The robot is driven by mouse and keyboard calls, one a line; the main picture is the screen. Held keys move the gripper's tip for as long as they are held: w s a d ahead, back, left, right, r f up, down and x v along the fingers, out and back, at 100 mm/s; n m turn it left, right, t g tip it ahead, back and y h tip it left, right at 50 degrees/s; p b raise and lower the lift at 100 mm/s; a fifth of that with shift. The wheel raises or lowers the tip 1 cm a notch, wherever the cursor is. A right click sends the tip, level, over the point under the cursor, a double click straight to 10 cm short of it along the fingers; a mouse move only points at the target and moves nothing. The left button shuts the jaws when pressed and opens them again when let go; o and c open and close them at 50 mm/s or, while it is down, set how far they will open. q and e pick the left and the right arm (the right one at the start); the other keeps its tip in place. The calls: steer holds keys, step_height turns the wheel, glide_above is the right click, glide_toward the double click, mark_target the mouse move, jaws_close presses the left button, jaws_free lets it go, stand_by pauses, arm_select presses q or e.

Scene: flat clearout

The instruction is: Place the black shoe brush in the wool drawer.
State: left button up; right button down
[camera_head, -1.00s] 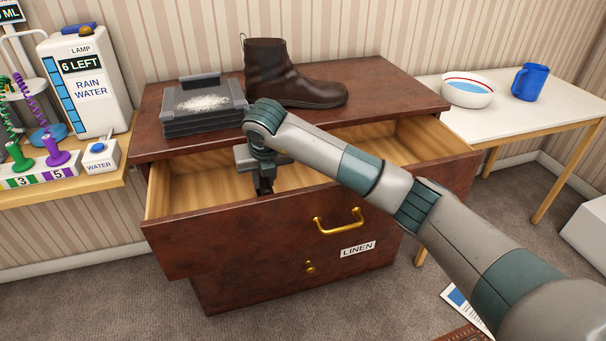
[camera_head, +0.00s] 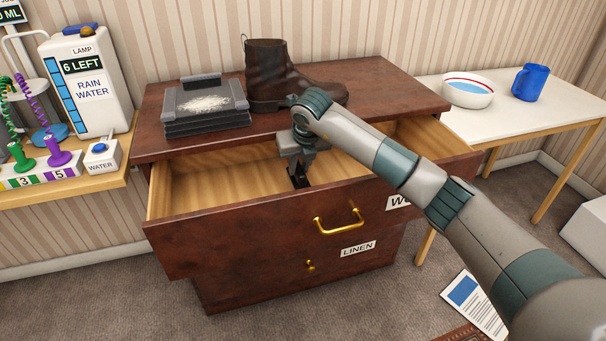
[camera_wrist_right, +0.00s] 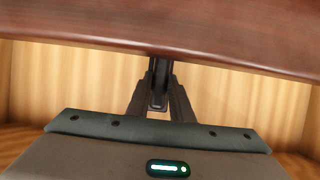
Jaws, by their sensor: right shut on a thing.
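The open upper drawer (camera_head: 235,232) has a dark wood front, a brass handle and a label partly hidden by my arm, with "WO" showing. My right gripper (camera_head: 299,180) points down inside the drawer opening, near the middle and close behind the front panel. It is shut on the black shoe brush (camera_wrist_right: 159,82), which shows only as a narrow dark piece between the fingers in the wrist view. Whether the brush touches the drawer floor cannot be told. The visible drawer interior is pale wood and empty. My left gripper is out of view.
The linen drawer (camera_head: 350,262) below is shut. A side table (camera_head: 480,125) at right holds a bowl and a blue mug (camera_head: 530,82).

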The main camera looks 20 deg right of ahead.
steer(key=f, duration=0.1)
steer(key=d+f, duration=0.1)
steer(key=f, duration=0.1)
steer(key=shift+w+d, duration=0.15)
steer(key=shift+f, duration=0.25)
steer(key=shift+f, duration=0.2)
steer(key=c, duration=1.6)
jaws_free()
steer(key=shift+o, duration=0.2)
steer(key=shift+r, duration=0.25)
steer(key=v, duration=1.2)
